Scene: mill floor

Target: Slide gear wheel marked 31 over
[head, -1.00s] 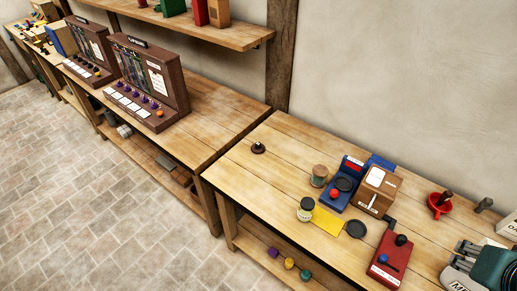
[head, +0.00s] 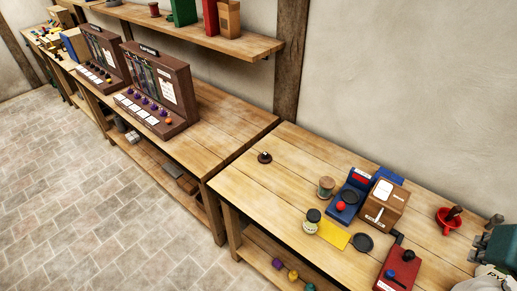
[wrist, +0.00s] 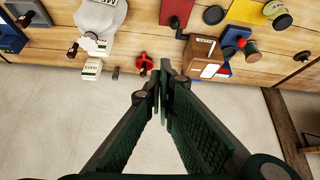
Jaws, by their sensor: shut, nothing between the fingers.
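No gear wheel with a readable 31 shows in either view. A small dark round piece with a knob (head: 264,157) lies alone on the near bench; I cannot tell whether it is a gear. It also shows in the wrist view (wrist: 302,56). My gripper (wrist: 161,80) is shut and empty, its fingertips together over the wall side of the bench. Its tips appear close to the red dish with a dark handle (wrist: 144,63), overlapping the scene between it and the brown box (wrist: 202,54). I cannot judge the gap in depth.
The near bench (head: 240,182) holds a red dish (head: 447,221), wooden box (head: 386,203), blue scale (head: 349,197), jars, a yellow card (head: 334,234) and a red device (head: 398,270). Two brown panels with knobs (head: 158,90) stand on the farther bench. The near bench's left end is mostly clear.

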